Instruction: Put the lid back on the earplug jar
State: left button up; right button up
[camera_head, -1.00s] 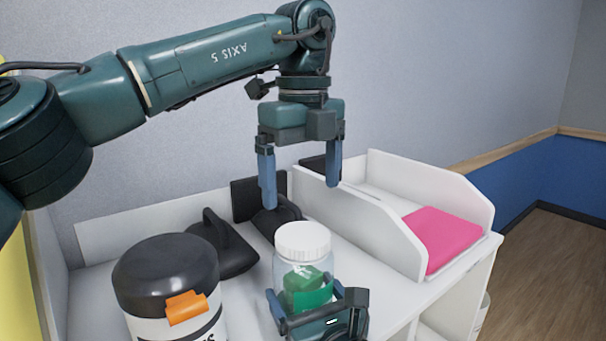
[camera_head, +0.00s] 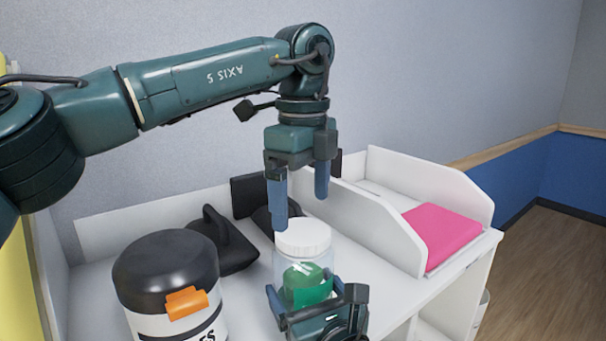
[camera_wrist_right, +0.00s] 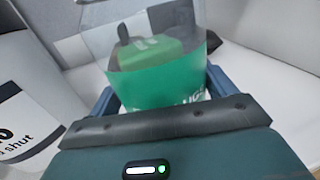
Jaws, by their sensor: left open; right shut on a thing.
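The clear earplug jar (camera_head: 303,273) stands upright, with a green label and something green inside. The white lid (camera_head: 303,236) sits on its top; I cannot tell whether it is screwed down. My right gripper (camera_head: 318,296) is shut on the lower part of the jar. In the right wrist view the jar (camera_wrist_right: 150,75) is between the fingers, and its lid is out of that picture. My left gripper (camera_head: 301,208) is open and empty, pointing down just above the lid, with its fingertips apart from each other.
A large white container with a black cap and orange latch (camera_head: 168,275) stands left of the jar. A black object with a handle (camera_head: 226,244) lies behind it. A white tray (camera_head: 385,235) with a pink item (camera_head: 441,236) is at the right.

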aim_at(303, 230)
pick_arm(q)
jog(key=shift+f, duration=2.3)
pick_arm(e)
jog(key=shift+f, duration=0.1)
